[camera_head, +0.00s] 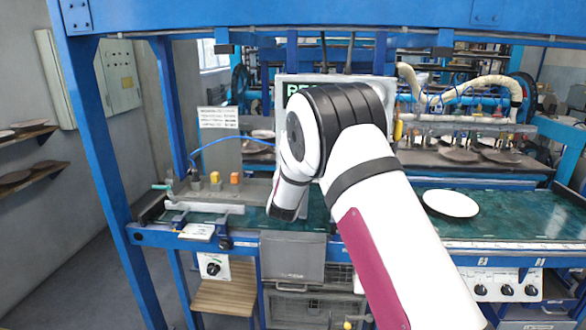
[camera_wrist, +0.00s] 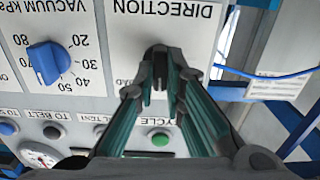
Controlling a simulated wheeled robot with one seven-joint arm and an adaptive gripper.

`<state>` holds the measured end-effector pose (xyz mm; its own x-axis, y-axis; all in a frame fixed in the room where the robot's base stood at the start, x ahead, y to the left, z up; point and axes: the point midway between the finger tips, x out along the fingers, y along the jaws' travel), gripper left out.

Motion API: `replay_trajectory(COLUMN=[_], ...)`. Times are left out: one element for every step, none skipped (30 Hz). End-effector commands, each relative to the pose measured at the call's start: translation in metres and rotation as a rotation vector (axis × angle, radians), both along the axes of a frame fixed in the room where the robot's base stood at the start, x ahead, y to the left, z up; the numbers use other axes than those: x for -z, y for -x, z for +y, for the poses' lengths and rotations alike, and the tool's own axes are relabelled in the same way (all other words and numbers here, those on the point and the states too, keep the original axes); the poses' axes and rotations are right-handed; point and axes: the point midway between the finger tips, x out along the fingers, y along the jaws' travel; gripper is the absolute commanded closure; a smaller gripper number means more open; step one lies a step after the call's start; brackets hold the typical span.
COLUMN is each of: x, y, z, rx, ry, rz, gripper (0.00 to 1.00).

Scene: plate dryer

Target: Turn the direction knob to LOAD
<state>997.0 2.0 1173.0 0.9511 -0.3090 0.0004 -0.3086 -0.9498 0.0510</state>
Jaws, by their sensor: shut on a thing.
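In the wrist view the panel shows upside down, with the word DIRECTION (camera_wrist: 165,9) near its top edge. The black direction knob (camera_wrist: 158,51) sits just below that word. My gripper (camera_wrist: 160,75) has its two teal-lined fingers around this knob and is shut on it. The fingertips cover much of the knob, so I cannot tell exactly where it points. A partly covered label ending in "OAD" (camera_wrist: 124,81) is left of the fingers. In the head view my arm hides the gripper and the knob.
Beside the knob are a blue vacuum knob (camera_wrist: 50,62), a green button (camera_wrist: 160,139) and a gauge (camera_wrist: 38,155). A blue cable (camera_wrist: 270,74) runs close on the right. In the head view a white plate (camera_head: 451,204) lies on the green belt (camera_head: 530,222), right of my arm.

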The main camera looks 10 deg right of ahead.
Motion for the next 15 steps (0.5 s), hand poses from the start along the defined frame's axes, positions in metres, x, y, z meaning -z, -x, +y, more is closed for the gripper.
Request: replay_trajectory(x=[0.0008,0.0009,0.001,0.0011,0.0011,0.0011,0.0013,0.0012,0.0015,0.0015,0.0015,0.0014,0.0013,0.0012,0.0011], y=[-0.0006,-0.0006,-0.0006,-0.0006,-0.0005,-0.0004,-0.0003,-0.0003,-0.0003,-0.0003,-0.0003,-0.0003,-0.0002,-0.0003,-0.0002], z=[0.001,0.0013,0.0014,0.0011,0.0013,0.0014,0.0013,0.0009,0.0016,0.0013,0.001,0.0014,0.0012,0.0011,0.001], rx=[-0.001,-0.002,-0.002,-0.001,-0.001,-0.001,-0.001,-0.001,-0.002,-0.001,-0.001,-0.001,-0.001,-0.001,-0.001], ry=[0.042,0.068,0.106,0.133,0.159,0.195,0.223,0.25,0.285,0.311,0.337,0.371,0.394,0.418,0.45], rz=[0.014,0.022,0.034,0.043,0.052,0.063,0.072,0.082,0.094,0.102,0.112,0.122,0.129,0.137,0.147], gripper=[1.0,1.0,1.0,1.0,1.0,1.0,1.0,1.0,1.0,1.0,1.0,1.0,1.0,1.0,1.0])
